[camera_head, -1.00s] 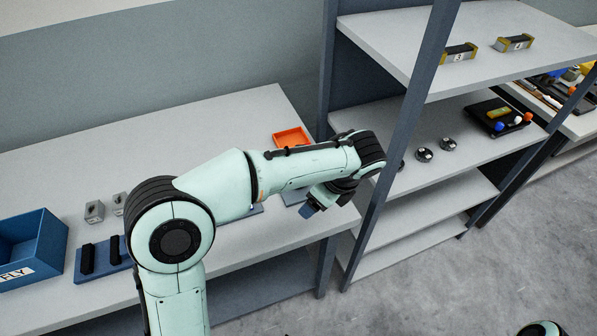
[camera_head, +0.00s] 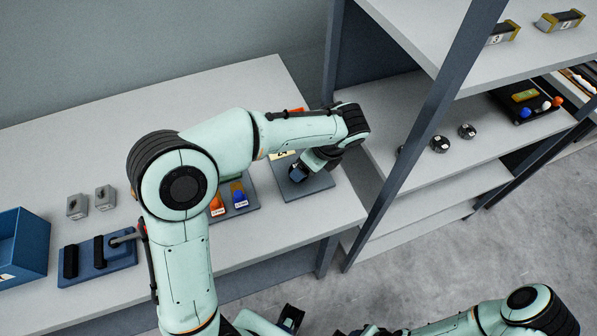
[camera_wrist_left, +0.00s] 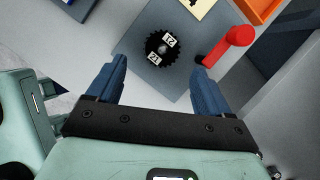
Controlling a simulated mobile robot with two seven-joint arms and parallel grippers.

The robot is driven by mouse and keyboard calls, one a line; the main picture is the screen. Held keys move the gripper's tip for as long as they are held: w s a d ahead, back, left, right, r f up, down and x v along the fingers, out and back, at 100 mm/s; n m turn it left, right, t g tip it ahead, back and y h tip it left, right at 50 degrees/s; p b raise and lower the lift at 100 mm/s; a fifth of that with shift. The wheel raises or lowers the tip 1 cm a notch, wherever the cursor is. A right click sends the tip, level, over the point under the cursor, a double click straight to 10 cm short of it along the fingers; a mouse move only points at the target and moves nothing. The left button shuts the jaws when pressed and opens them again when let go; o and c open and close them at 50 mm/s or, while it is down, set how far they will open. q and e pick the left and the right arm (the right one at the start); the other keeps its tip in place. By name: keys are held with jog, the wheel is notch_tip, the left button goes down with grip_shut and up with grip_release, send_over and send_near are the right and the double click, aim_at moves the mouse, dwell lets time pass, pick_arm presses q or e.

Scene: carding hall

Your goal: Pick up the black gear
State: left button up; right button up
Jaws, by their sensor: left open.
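The black gear (camera_wrist_left: 163,48) lies flat on a grey plate (camera_wrist_left: 140,18) in the left wrist view, with two white number labels on its face. My left gripper (camera_wrist_left: 159,68) is open, its blue fingers on either side of the near part of the picture and the gear beyond and between their tips. Nothing is held. In the head view my left gripper (camera_head: 298,174) is over the grey plate (camera_head: 310,187) at the table's right end, and the gear is hidden there. My right arm (camera_head: 530,305) shows at the bottom right; its gripper cannot be made out.
A red handle-like part (camera_wrist_left: 232,42) stands close to the right finger. An orange tray (camera_wrist_left: 262,8) is behind. Left on the table (camera_head: 110,140) are a blue bin (camera_head: 30,245), a blue holder (camera_head: 125,255) and grey blocks (camera_head: 77,206). A shelf post (camera_head: 425,135) stands right of my arm.

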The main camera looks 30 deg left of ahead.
pick_arm(q)
jog(key=x, duration=0.6)
jog(key=shift+w, duration=0.15)
jog(key=shift+r, duration=0.1)
jog(key=c, duration=1.2)
